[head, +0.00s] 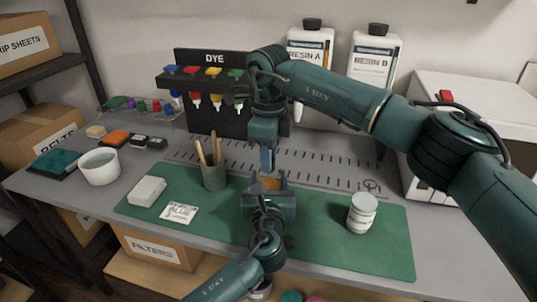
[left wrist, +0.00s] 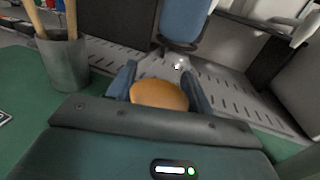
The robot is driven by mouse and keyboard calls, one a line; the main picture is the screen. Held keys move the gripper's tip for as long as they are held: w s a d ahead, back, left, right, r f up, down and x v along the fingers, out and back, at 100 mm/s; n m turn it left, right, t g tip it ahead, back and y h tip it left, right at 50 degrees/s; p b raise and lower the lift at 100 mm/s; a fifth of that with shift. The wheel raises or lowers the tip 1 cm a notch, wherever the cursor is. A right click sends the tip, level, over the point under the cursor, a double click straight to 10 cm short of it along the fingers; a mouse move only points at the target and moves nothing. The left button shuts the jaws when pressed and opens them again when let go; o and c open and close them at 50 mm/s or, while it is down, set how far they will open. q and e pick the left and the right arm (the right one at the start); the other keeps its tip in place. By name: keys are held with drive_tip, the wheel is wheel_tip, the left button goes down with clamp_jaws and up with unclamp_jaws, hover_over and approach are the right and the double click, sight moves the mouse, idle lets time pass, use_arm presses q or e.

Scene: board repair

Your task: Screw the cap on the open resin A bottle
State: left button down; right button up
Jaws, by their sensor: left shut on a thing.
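The white resin A bottle (head: 311,48) stands at the back, partly hidden by my right arm. A black cap (head: 312,24) shows on its top. My left gripper (head: 267,184) is shut on an orange, rounded thing above the green mat. This orange thing (left wrist: 159,95) also shows between the fingers in the left wrist view; its lower part is hidden. My right gripper (head: 267,160) points down just above and behind it, apart from it. Its fingers are seen edge-on, so its opening is unclear.
The resin B bottle (head: 374,50) stands right of resin A. A white jar (head: 362,213) stands on the green mat (head: 330,245). A cup of sticks (head: 214,178), a white block (head: 147,191) and a blue-dye packet (head: 180,214) are left. The dye rack (head: 190,60) stands behind.

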drive_tip(key=o, duration=0.5)
wheel_tip(320, 180, up, 12)
idle(0.5)
use_arm(q)
drive_tip(key=c, duration=0.5)
unclamp_jaws()
drive_tip(key=s+p, duration=0.1)
drive_tip(key=s, duration=1.2)
drive_tip(key=shift+a, duration=0.1)
use_arm(e)
drive_tip(key=shift+r, duration=0.75)
